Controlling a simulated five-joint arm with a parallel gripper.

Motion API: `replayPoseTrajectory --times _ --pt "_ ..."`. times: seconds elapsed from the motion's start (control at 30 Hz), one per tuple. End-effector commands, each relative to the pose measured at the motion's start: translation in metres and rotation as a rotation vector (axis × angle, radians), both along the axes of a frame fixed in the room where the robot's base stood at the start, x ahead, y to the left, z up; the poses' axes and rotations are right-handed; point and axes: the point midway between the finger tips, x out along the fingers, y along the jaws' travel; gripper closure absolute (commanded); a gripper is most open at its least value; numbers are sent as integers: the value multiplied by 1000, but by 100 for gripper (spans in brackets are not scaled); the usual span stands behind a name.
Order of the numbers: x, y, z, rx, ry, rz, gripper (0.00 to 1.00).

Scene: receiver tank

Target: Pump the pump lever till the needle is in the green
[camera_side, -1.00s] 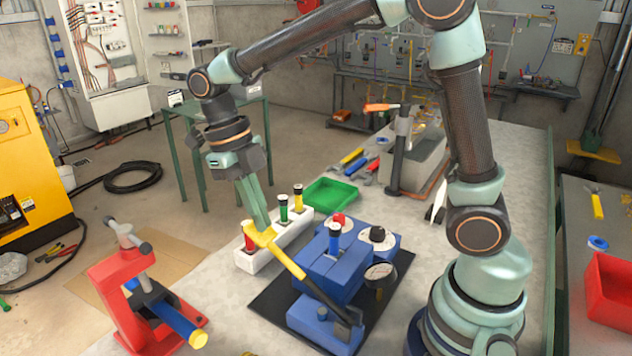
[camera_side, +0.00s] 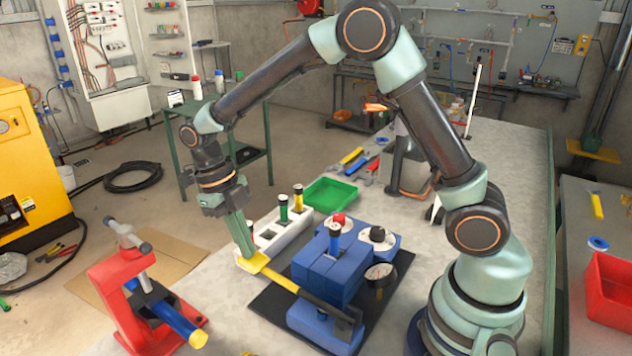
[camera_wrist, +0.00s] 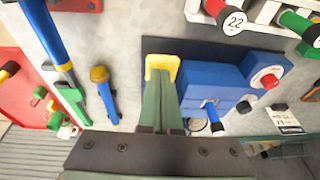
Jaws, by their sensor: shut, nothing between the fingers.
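The pump lever (camera_side: 274,276) has a yellow end and a dark shaft that runs to the blue pump base. It slopes up to the left from the base at a shallow angle. My gripper (camera_side: 250,252) is shut, its green fingers pointing down with their tips at the yellow end, seemingly touching it from above. In the wrist view the yellow end (camera_wrist: 162,66) shows just beyond the fingertips (camera_wrist: 165,90). The round gauge (camera_side: 380,272) stands at the right of the blue tank (camera_side: 328,268). Its needle and green zone are too small to read.
A white block with coloured plugs (camera_side: 268,238) stands just behind the lever. A red clamp-like tool (camera_side: 125,295) stands at the left. A green tray (camera_side: 331,195) lies behind the tank.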

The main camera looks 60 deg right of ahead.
Motion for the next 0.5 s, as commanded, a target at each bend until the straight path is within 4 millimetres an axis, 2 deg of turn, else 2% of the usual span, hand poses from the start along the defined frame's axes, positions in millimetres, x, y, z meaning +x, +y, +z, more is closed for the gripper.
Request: replayPoseTrajectory --times 0.13,0.5 --pt "4 0 -13 2 -4 -1 100" --pt "3 -1 -15 0 1 -2 100"
